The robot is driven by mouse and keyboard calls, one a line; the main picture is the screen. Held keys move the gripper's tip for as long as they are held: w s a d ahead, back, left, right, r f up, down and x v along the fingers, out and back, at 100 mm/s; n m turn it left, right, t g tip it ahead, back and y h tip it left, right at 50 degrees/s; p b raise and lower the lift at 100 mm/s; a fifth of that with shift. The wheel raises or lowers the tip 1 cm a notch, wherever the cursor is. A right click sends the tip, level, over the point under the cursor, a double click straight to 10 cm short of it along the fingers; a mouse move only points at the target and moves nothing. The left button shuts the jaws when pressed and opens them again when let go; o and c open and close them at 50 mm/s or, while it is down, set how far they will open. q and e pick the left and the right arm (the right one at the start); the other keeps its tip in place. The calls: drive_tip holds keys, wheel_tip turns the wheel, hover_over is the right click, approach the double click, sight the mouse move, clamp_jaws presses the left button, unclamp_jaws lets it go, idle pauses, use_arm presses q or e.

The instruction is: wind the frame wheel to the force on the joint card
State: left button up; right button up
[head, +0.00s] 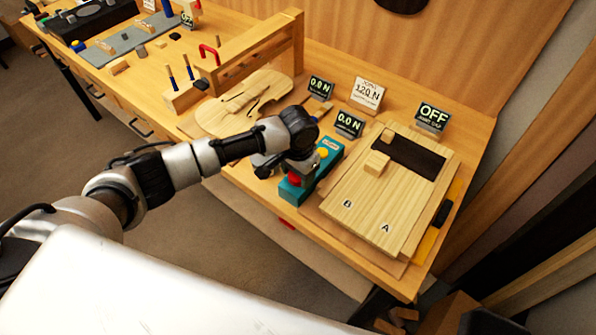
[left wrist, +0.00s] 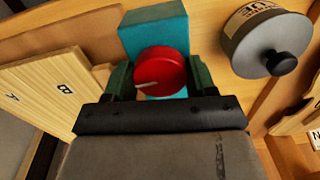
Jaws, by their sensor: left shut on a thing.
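A teal block (head: 330,152) stands on the bench and carries a red wheel (head: 294,180). In the left wrist view the teal block (left wrist: 152,30) shows behind the red wheel (left wrist: 162,68), which has a pale pointer mark towards the lower left. My left gripper (left wrist: 160,80) is shut on the red wheel, with a dark green finger at each side of it. In the head view my left gripper (head: 293,172) partly covers the block. The joint card (head: 367,93) reads 120 N. Two small displays (head: 320,88) (head: 348,123) both read 0.0 N. My right gripper is out of view.
Pale boards lettered A and B (head: 365,215) lie right of the block. An OFF sign (head: 432,117) stands behind them. A violin body (head: 225,115) lies to the left. A grey pot with a black knob (left wrist: 265,45) stands close to my left gripper.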

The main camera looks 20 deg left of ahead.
use_arm(q)
drive_tip(key=shift+r+m+p, duration=0.25)
drive_tip(key=shift+m+p, duration=0.7)
drive_tip(key=shift+m, duration=0.05)
drive_tip(key=shift+f+m+p, duration=0.2)
drive_tip(key=shift+m+p, duration=0.25)
drive_tip(key=shift+m, duration=0.75)
drive_tip(key=o, duration=0.9)
wheel_tip(320, 180, up, 11)
drive_tip(key=shift+f+b, duration=0.1)
drive_tip(key=shift+b, duration=0.8)
